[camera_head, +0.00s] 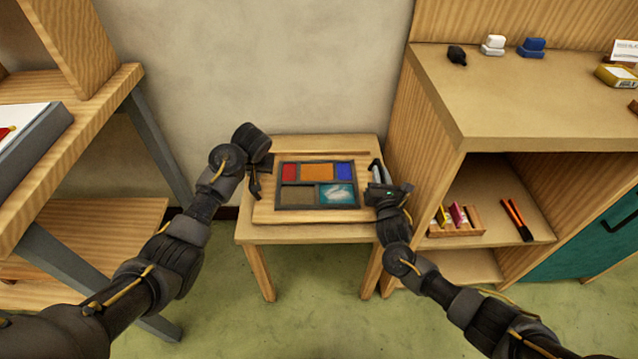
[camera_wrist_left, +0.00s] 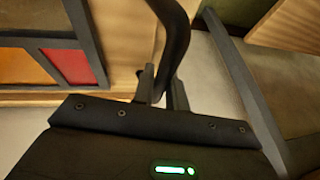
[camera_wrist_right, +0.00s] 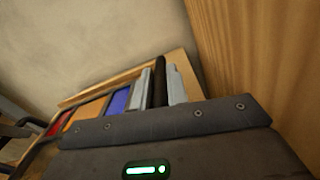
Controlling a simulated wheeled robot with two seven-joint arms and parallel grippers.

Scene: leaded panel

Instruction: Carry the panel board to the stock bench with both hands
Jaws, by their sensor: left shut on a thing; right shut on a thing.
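The panel board (camera_head: 312,215) is a pale wooden board on a small wooden table (camera_head: 340,235). It bears a leaded panel (camera_head: 319,183) with red, orange, blue, brown and teal panes in dark strips. My left gripper (camera_head: 258,178) is at the board's left side, and its fingers (camera_wrist_left: 160,88) are shut on a dark curved handle (camera_wrist_left: 176,35). My right gripper (camera_head: 377,180) is at the right side, and its fingers (camera_wrist_right: 159,88) are shut on a dark bar, the right handle (camera_wrist_right: 159,70). The board looks level; I cannot tell whether it touches the table.
A wooden shelf unit (camera_head: 440,115) stands close on the right, with blocks on top and a small rack (camera_head: 456,228) inside. A wooden bench (camera_head: 90,105) with grey legs stands on the left, with a grey tray (camera_head: 45,140). Green floor (camera_head: 330,310) is open in front.

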